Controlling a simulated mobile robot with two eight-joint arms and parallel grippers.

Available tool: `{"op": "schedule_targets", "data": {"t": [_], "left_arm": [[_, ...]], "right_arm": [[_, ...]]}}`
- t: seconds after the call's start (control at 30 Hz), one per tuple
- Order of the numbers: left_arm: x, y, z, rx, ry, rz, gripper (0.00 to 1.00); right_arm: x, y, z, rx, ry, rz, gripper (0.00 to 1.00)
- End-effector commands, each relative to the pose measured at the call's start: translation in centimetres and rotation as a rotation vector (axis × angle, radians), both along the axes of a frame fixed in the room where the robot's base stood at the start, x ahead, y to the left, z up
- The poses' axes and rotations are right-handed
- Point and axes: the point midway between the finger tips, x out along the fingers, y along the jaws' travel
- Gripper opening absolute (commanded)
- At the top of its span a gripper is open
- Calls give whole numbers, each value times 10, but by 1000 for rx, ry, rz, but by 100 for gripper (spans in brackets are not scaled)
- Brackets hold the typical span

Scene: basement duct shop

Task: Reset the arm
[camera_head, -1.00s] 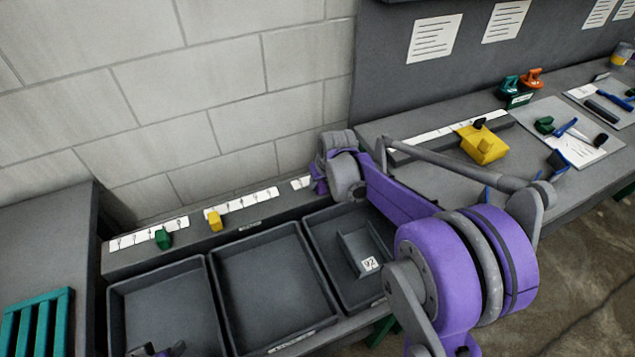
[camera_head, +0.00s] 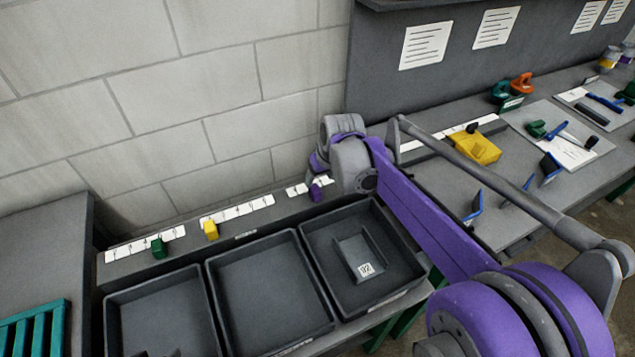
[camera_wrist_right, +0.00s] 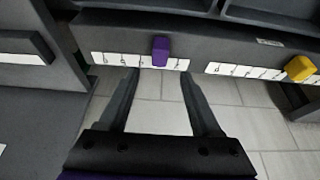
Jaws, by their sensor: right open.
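My right gripper (camera_wrist_right: 158,76) is open and empty, its two dark fingers spread apart in the right wrist view. A purple slider (camera_wrist_right: 160,51) on a white numbered strip shows ahead, between the lines of the fingers and apart from them. In the head view the purple right arm (camera_head: 415,215) reaches over the bench to the strip at the wall. The purple slider (camera_head: 316,192) stands beside its wrist there, and the fingers are hidden. My left gripper cannot be made out.
Three dark trays stand below the strip; the right tray (camera_head: 318,290) holds a small bin (camera_head: 350,252). A green slider (camera_head: 159,248) and yellow slider (camera_head: 211,230) sit on the strip. A yellow block (camera_head: 477,150) and tools lie on the right bench. The middle tray (camera_head: 262,325) is empty.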

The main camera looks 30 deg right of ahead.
Motion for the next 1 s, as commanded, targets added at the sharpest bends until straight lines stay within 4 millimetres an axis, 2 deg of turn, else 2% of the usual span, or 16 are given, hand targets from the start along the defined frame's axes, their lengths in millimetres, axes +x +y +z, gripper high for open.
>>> {"op": "schedule_targets", "data": {"t": [0.2, 0.73, 0.87, 1.0], "left_arm": [[0, 0, 1, 0, -1, 0, 60], [0, 0, 1, 0, -1, 0, 60], [0, 0, 1, 0, -1, 0, 60], [0, 0, 1, 0, -1, 0, 60]], "right_arm": [[-6, 0, 14, 0, 0, 0, 65], [-9, 3, 14, 0, -1, 1, 65], [-32, 21, 14, -1, -9, 9, 65], [-84, 54, 7, -4, -26, 24, 65]]}}
